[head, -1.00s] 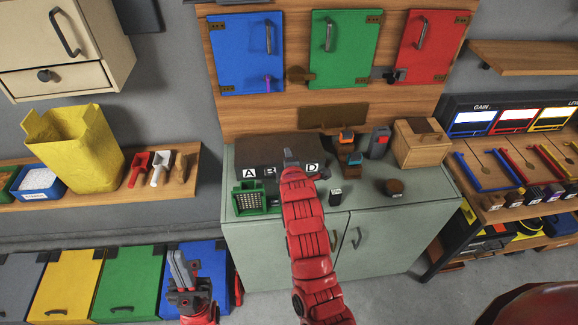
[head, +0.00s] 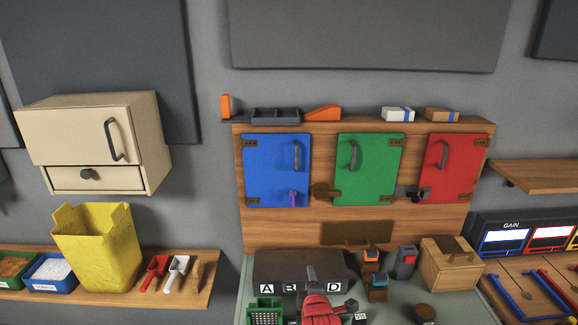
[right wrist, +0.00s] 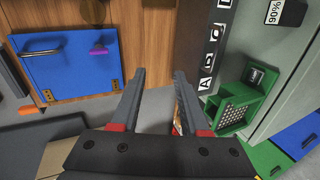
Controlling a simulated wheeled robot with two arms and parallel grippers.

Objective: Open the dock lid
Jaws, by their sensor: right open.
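The dock is a dark brown box (head: 282,266) with white letter tiles on its front, on the grey-green cabinet. Its flat dark top looks shut. The A, B and D tiles show; my right gripper (head: 311,276) hides the tile between B and D. That gripper is in front of the dock in the head view. In the right wrist view, its jaws (right wrist: 160,86) are apart with nothing between them, and the dock (right wrist: 193,32) is beyond the right finger, letters showing. I cannot tell whether a finger touches it. My left gripper is out of view.
Orange-topped blocks (head: 371,262) and a wooden box (head: 450,265) stand right. The wall panel behind has blue (head: 272,172), green (head: 366,170) and red (head: 452,168) doors.

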